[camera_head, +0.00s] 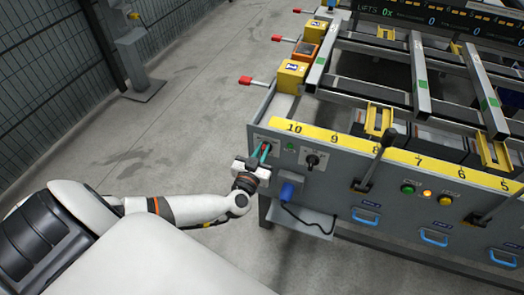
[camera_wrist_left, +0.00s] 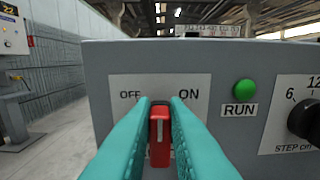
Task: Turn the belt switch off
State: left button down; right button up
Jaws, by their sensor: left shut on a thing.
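The belt switch (camera_wrist_left: 160,142) is a red knob with a white mark, on a pale plate lettered OFF at left and ON at right. It stands close to upright in the left wrist view; its exact setting is hard to read. The teal fingers of my left gripper (camera_wrist_left: 160,112) are shut on the knob, one on each side. In the head view my left gripper (camera_head: 261,152) is at the left end of the grey panel front, and the fingers hide most of the switch. My right gripper is not in view.
A green RUN lamp (camera_wrist_left: 245,91) is right of the switch. A black step knob (camera_head: 313,160) is further right, then a black lever (camera_head: 375,160). A blue plug-like box (camera_head: 288,190) with a cable is below. Open floor lies left.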

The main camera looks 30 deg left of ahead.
pick_arm(q)
jog(key=shift+r+n+p, duration=0.15)
jog(key=shift+n+p, duration=0.45)
jog(key=shift+p, duration=0.4)
jog(key=shift+s+a+n+p, duration=0.1)
jog(key=shift+a+n+p, duration=0.1)
jog(key=shift+n+p, duration=0.45)
jog(key=shift+s+a+f+n, duration=0.1)
jog(key=shift+a+f+n, duration=0.05)
jog(key=shift+n, duration=0.95)
jog(key=shift+w+a+f+n, duration=0.1)
jog(key=shift+a+f+n, duration=0.1)
jog(key=shift+n, duration=0.85)
jog(key=shift+s+a+f+n, duration=0.1)
jog(key=shift+f+n, duration=0.05)
jog(key=shift+n, duration=0.95)
jog(key=c, duration=1.4)
grip_release()
jog(key=shift+c, duration=0.2)
